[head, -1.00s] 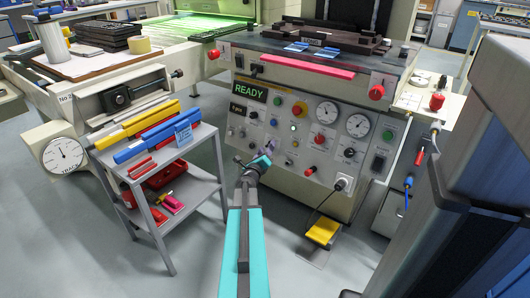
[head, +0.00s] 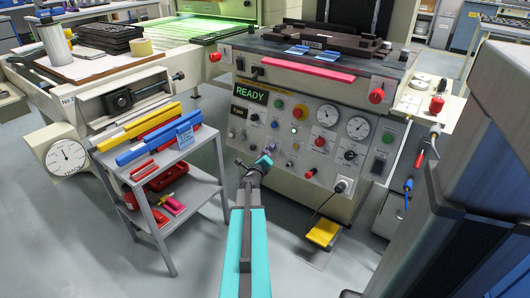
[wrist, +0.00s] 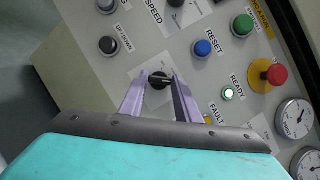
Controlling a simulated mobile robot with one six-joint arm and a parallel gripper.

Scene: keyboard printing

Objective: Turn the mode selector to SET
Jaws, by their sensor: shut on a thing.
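My gripper (wrist: 159,82) is shut on a black selector knob (wrist: 159,81) on the grey control panel (wrist: 110,75). The purple fingers stand on either side of the knob, which has a pale mark across its face. No label for this knob is readable; the fingers cover part of the panel around it. In the head view my gripper (head: 268,153) is at the lower left of the machine's panel (head: 310,173), and the knob cannot be made out there. The display (head: 251,93) reads READY.
Near the knob are a blue RESET button (wrist: 203,48), a lit READY lamp (wrist: 228,94), a red emergency button (wrist: 276,75) and an UP/DOWN knob (wrist: 108,45). A grey cart (head: 190,190) stands left of my arm. A yellow pedal (head: 322,233) lies on the floor.

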